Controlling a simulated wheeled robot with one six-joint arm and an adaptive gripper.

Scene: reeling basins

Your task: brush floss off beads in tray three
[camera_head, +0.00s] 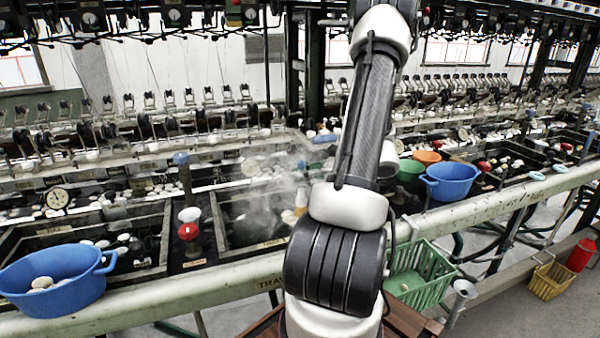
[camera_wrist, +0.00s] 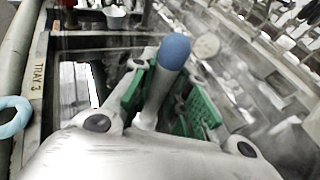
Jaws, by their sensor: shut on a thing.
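My gripper (camera_wrist: 168,105), with green finger pads, is shut on a pale grey upright handle with a rounded blue top (camera_wrist: 174,52). Whether this handle is a brush or a fixed lever, I cannot tell; its lower end is hidden. A plate reading TRAY 3 (camera_wrist: 38,78) is on the left edge in the wrist view, beside a dark tray opening. I cannot make out beads or floss for certain.
A blue basin (camera_head: 60,305) with pale lumps sits at the front left. A red knob (camera_head: 188,231) and a blue-topped post (camera_head: 180,158) rise between basins. A second blue basin (camera_head: 450,190) and a green basket (camera_head: 425,265) stand right of my arm.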

